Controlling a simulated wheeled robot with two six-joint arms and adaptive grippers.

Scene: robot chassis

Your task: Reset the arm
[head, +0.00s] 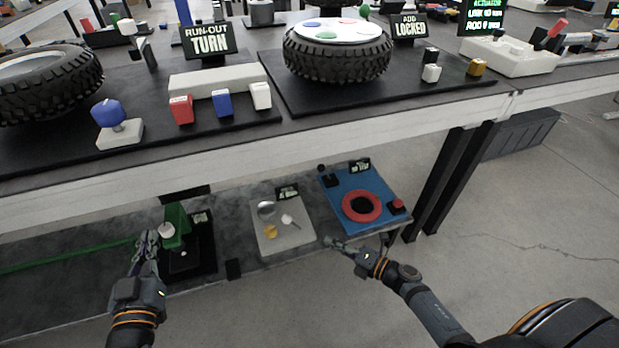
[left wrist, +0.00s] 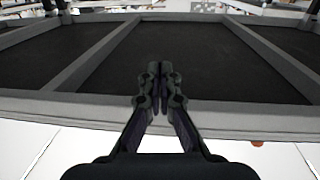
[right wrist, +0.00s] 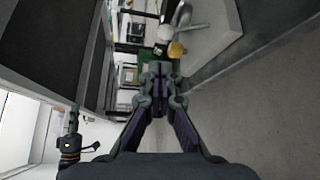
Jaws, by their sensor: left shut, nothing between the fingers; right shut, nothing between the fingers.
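My left gripper (head: 147,240) is in the lower left of the head view, in front of a green device (head: 177,226) with a white knob. Its fingers are together and empty in the left wrist view (left wrist: 160,72), seen against a framed dark surface. My right gripper (head: 334,242) is at the lower middle, by the front edge of the lower shelf (head: 300,247), between a grey plate (head: 283,240) and a blue board (head: 345,228). Its fingers are together and empty in the right wrist view (right wrist: 160,72). Contact with the shelf cannot be told.
The table edge (head: 250,145) overhangs the lower shelf. On top are tyres (head: 338,62), coloured blocks (head: 222,103), a blue knob on a stand (head: 108,113) and signs (head: 208,41). A dark table leg (head: 445,185) stands right of the shelf. The floor (head: 540,220) at right is clear.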

